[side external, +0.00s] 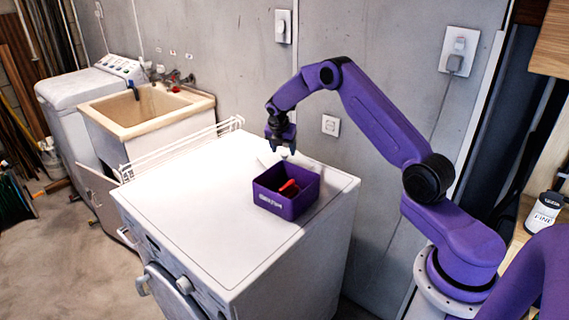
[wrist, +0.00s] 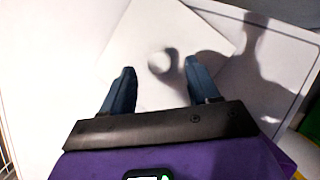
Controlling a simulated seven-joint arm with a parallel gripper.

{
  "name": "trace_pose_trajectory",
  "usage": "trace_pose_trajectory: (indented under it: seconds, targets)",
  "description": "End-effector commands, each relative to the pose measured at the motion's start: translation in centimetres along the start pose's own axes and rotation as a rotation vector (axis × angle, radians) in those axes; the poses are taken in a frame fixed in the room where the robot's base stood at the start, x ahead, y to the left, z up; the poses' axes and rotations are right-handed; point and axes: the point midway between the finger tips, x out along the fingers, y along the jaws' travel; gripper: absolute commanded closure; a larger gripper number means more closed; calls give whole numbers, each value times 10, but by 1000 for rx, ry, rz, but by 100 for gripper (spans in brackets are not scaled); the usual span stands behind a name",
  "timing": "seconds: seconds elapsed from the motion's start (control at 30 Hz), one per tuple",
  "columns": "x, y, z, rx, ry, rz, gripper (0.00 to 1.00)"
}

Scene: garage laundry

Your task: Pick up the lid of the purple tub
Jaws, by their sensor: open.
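The purple tub (side external: 287,204) sits open on the white machine top, with a red object (side external: 289,187) inside it. A pale, flat square lid (side external: 266,159) lies behind the tub, barely distinct from the white surface. In the wrist view the lid (wrist: 190,35) shows as a white square plate with a small round knob (wrist: 167,66) on it. My gripper (side external: 281,151) points down above the lid. In the wrist view my gripper (wrist: 160,68) is open and empty, with the knob between its fingers in the picture. I cannot tell the height gap.
The white machine (side external: 190,215) has a mostly clear top to the left and front of the tub. A white wire rack (side external: 180,150) stands along its far left edge. A utility sink (side external: 147,108) is beyond it. The grey wall with an outlet (side external: 331,125) is close behind.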

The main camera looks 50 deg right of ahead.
Motion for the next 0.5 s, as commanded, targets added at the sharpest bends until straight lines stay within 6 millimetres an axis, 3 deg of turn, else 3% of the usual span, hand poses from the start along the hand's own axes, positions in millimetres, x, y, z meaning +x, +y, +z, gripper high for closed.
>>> trace_pose_trajectory:
  seconds: [0.2, 0.5]
  targets:
    - [26, 1, 0, -1, 0, 0, 40]
    - [29, 1, 0, -1, -1, 1, 40]
